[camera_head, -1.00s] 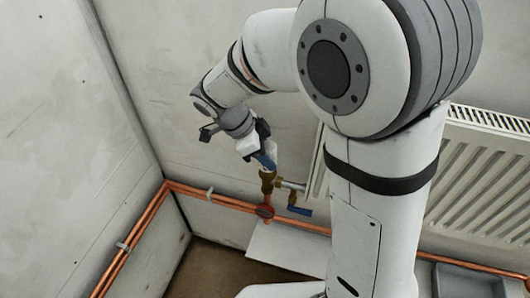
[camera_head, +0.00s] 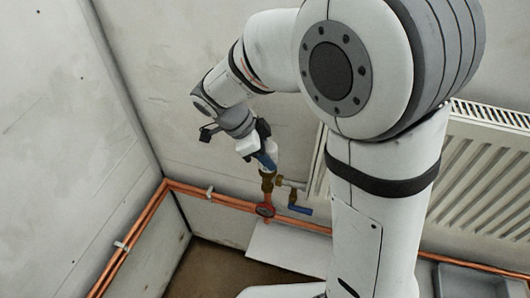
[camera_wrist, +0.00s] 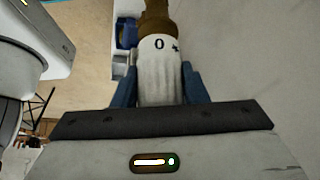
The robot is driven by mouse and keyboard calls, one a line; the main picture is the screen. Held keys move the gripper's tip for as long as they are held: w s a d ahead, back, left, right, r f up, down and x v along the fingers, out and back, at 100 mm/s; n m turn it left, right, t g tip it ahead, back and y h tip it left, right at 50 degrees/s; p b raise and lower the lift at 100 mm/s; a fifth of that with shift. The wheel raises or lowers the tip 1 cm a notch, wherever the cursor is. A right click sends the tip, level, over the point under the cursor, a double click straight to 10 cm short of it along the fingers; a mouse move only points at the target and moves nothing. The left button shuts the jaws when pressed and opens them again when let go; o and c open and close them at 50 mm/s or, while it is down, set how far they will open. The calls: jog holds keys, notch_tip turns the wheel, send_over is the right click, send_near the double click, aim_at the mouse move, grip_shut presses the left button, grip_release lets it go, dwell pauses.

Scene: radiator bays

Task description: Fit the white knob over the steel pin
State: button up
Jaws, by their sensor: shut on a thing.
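The white knob (camera_wrist: 160,80) is ribbed, with a "0" and a star-like mark on its collar. In the wrist view it sits between the blue fingers of my gripper (camera_wrist: 159,88), which is shut on it. The brass valve body (camera_wrist: 157,18) lies straight beyond the knob's far end, and the two look in line and touching or nearly so. The steel pin is not visible. In the head view my gripper (camera_head: 265,161) points down at the brass valve (camera_head: 267,181) beside the radiator. The knob is too hidden there to make out.
A white radiator (camera_head: 480,190) is on the wall at the right. Copper pipes (camera_head: 225,202) run along the wall's foot. A red handwheel (camera_head: 265,210) and a blue lever (camera_head: 300,210) sit just below the valve. A grey bin (camera_head: 480,284) stands at lower right.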

jog(key=shift+f+b, duration=0.85)
jog(key=shift+b, duration=0.25)
dwell(0.4)
jog(key=o, duration=1.1)
jog(key=shift+o, duration=0.7)
jog(key=o, duration=0.4)
jog(key=shift+r+p, duration=2.45)
jog(key=shift+r, duration=1.95)
